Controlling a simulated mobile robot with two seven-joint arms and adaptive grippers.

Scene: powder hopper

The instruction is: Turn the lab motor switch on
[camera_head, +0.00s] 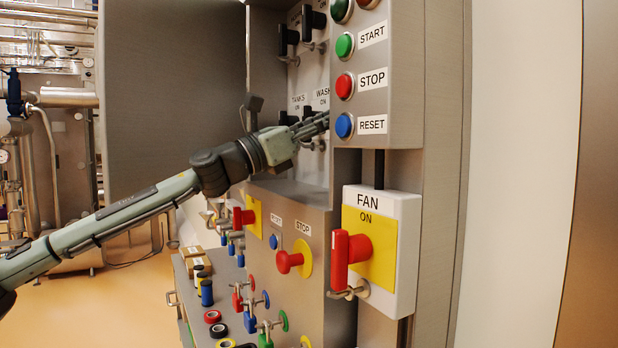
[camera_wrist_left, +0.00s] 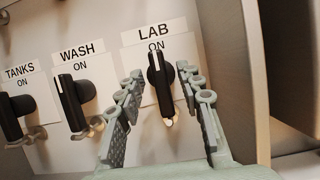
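The lab motor switch (camera_wrist_left: 160,84) is a black rotary handle on a white plate marked LAB and ON, in the left wrist view. Its handle stands nearly upright, its top just covering the lower edge of the ON mark. My left gripper (camera_wrist_left: 164,78) is open, with one finger on each side of the handle and a visible gap to each. In the head view my left gripper (camera_head: 318,124) reaches into the recessed panel beside the RESET button, and the lab switch is hidden there. My right gripper is not in view.
The wash switch (camera_wrist_left: 74,102) and tanks switch (camera_wrist_left: 14,118) are left of the lab switch. A metal wall (camera_wrist_left: 240,80) is close on the right. In the head view the button column (camera_head: 400,100), red FAN switch (camera_head: 341,258) and red STOP knob (camera_head: 288,262) stick out nearby.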

